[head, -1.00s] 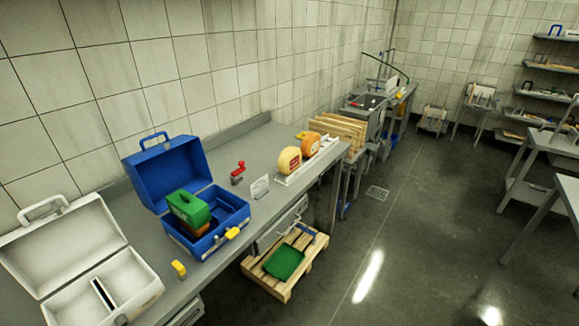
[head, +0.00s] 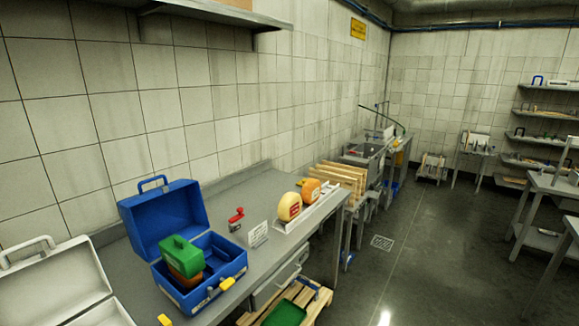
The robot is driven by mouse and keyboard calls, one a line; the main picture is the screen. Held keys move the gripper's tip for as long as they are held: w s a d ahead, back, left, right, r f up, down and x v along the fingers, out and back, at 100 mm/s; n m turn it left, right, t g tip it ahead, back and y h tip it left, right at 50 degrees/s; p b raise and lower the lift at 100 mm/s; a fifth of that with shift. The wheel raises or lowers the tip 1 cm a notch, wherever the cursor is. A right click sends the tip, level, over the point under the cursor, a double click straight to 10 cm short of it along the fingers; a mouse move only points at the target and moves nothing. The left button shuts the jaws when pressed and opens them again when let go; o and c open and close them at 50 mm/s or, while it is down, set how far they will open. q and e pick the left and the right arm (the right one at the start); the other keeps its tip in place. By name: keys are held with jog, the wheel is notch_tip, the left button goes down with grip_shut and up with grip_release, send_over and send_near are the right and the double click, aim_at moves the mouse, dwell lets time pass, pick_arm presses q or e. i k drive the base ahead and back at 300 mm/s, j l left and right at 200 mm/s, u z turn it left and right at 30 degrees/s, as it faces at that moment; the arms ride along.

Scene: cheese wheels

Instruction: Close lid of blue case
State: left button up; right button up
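The blue case (head: 232,268) stands on the steel counter at the left. Its lid (head: 165,222) is open and tilted back toward the wall, with a blue handle on top. A green object with a handle (head: 180,252) sits in the left part of the case, above something orange-brown. A yellow latch (head: 227,284) shows at the case's front edge. Neither of my grippers is in view.
An open white case (head: 52,285) stands left of the blue one. A red tool (head: 236,215), a small white sign (head: 258,234) and cheese wheels (head: 290,206) on a white stand are farther along the counter. A wooden pallet (head: 317,308) with a green tray is on the floor. Open floor lies to the right.

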aim_at(151, 216)
jog(key=i+l+u, duration=0.1)
jog(key=u, duration=0.7)
jog(key=i+l+u, duration=0.1)
jog(key=l+u, duration=0.4)
jog(key=l, duration=0.65)
jog(key=k+l+u, duration=0.1)
jog(key=l+u, duration=0.4)
jog(key=l, duration=0.6)
